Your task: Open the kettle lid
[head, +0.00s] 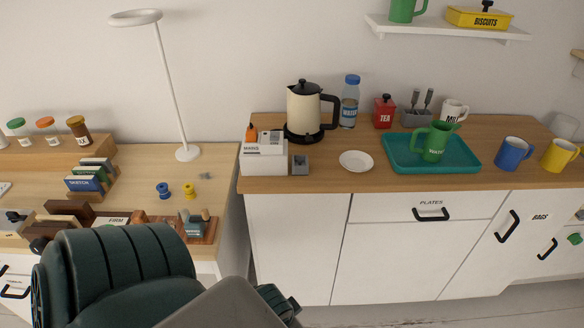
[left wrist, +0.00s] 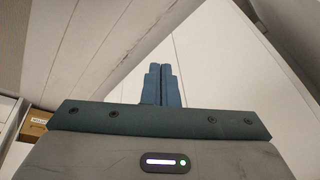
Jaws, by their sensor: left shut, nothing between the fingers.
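The kettle (head: 303,108) stands upright on its black base at the back left of the kitchen counter. It has a cream body and a black handle on its right side. Its black lid (head: 305,87), with a small knob, sits down on top and looks shut. My left gripper shows in the left wrist view (left wrist: 162,84), its blue fingers together with nothing between them. In the head view part of the left gripper (head: 279,301) shows low in front of the white cabinets, well below and apart from the kettle. My right gripper is not in view.
A white box (head: 264,161) and a small grey block (head: 300,164) stand in front of the kettle. A water bottle (head: 349,102) is right behind its handle. A white plate (head: 356,161) and a teal tray (head: 400,165) lie right.

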